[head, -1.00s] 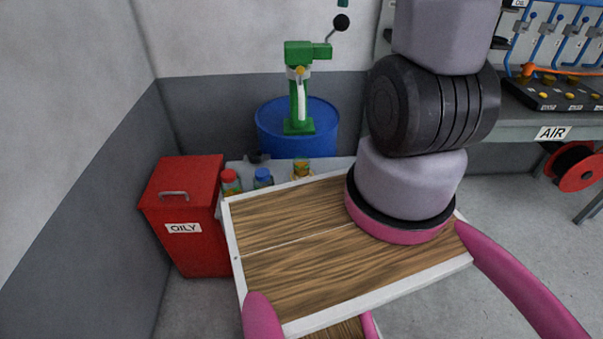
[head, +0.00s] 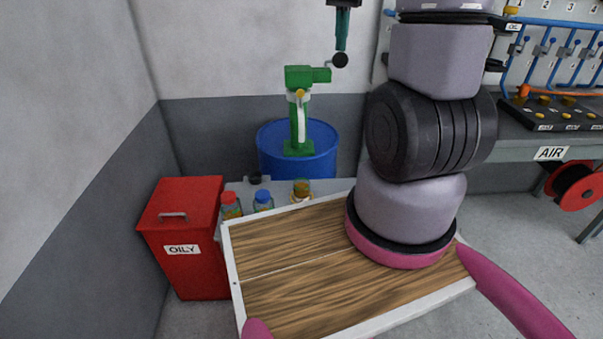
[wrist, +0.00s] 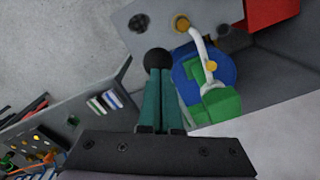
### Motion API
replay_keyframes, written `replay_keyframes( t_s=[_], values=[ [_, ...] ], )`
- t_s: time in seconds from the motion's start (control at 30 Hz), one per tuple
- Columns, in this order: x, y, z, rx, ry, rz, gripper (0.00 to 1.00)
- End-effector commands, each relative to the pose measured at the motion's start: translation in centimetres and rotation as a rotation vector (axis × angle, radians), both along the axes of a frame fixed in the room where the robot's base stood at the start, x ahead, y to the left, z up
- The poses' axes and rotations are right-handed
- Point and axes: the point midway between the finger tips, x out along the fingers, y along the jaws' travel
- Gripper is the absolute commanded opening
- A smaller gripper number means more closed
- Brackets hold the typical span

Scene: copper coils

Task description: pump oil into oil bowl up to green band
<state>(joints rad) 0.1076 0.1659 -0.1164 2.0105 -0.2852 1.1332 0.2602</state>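The green hand pump (head: 300,110) stands on a blue drum (head: 325,145). Its crank ends in a black ball knob (head: 340,60), at the right of the pump head. My gripper (head: 342,45) points down just above the knob, touching or almost touching it. In the wrist view the dark green fingers (wrist: 161,80) lie close together, with the knob (wrist: 157,62) at their tips, not clearly between them. The pump's white spout (wrist: 194,35) reaches over a small amber bowl (wrist: 181,22). The bowl (head: 301,190) stands before the drum; its level and green band cannot be read.
Red-capped (head: 230,205) and blue-capped (head: 263,200) jars stand left of the bowl. A red OILY bin (head: 185,240) is at left. My own arm hides part of the right.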

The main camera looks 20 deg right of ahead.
Motion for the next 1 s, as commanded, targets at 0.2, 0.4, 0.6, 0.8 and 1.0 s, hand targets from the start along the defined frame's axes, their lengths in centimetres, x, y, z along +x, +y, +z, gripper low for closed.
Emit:
replay_keyframes(
  t_s=[0.2, 0.4, 0.6, 0.8, 1.0],
  values=[
    [-0.4, 0.1, -1.5, 0.001, 0.001, 0.0, 0.0],
    [-0.8, 0.2, -2.9, 0.001, 0.002, 0.0, 0.0],
    [-1.1, 0.3, -4.3, 0.001, 0.002, 0.0, 0.0],
    [-1.5, 0.4, -5.6, 0.001, 0.002, 0.001, 0.0],
    [-1.7, 0.5, -6.5, 0.001, 0.001, -0.001, 0.0]
  ],
)
